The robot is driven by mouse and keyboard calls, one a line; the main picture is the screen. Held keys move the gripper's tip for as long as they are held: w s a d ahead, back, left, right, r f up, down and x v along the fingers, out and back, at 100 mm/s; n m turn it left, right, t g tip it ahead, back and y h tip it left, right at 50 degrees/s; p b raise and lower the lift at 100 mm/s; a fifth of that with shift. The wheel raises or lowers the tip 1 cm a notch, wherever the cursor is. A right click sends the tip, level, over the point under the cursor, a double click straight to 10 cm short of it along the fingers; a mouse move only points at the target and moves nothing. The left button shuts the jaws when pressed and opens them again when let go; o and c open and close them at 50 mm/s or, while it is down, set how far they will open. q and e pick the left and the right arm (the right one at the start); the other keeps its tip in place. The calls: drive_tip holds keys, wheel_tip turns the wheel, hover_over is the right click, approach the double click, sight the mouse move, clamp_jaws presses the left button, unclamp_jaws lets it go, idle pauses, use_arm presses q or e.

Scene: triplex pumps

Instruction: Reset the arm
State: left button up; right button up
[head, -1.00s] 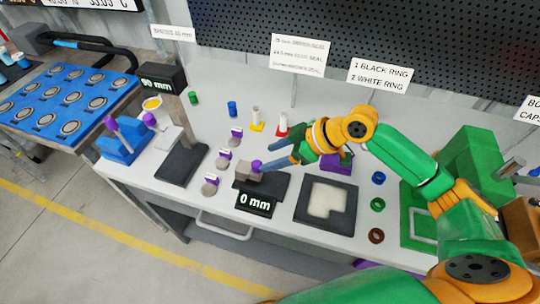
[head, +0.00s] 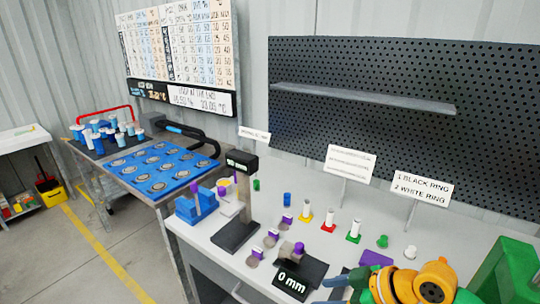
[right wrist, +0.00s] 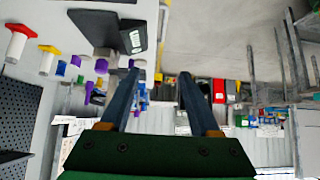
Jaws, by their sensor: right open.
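My right arm, orange and green, shows at the lower right of the head view. Its blue-fingered gripper (head: 332,289) is beside the black gauge reading "0 mm" (head: 292,283); the lower part is cut off by the frame edge. In the right wrist view the two dark fingers (right wrist: 157,84) are spread apart with nothing between them. A grey block with a purple piece on top (head: 298,249) is at the "0 mm" gauge, clear of the fingers. My left gripper is in neither view.
A taller gauge (head: 240,163), a blue fixture (head: 196,206) and several small purple, red, yellow and green parts stand on the white bench. A blue tray (head: 157,168) is at left. A black perforated panel (head: 400,115) rises behind the bench.

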drive_tip(key=s+a+f+m+h, duration=0.2)
drive_tip(key=s+a+f, duration=0.1)
drive_tip(key=s+f, duration=0.55)
drive_tip(key=s+d+f+m+g+h, duration=0.2)
drive_tip(key=s+d+f+m+h, duration=0.45)
drive_tip(key=s, duration=0.45)
wheel_tip(320, 180, down, 14)
drive_tip(key=d+y, duration=0.1)
drive_tip(key=s+d+f+g, duration=0.2)
drive_tip(key=s+f, duration=0.9)
drive_tip(key=s, duration=0.2)
drive_tip(key=shift+s+d+f, duration=0.25)
drive_tip(key=shift+s+f, duration=0.15)
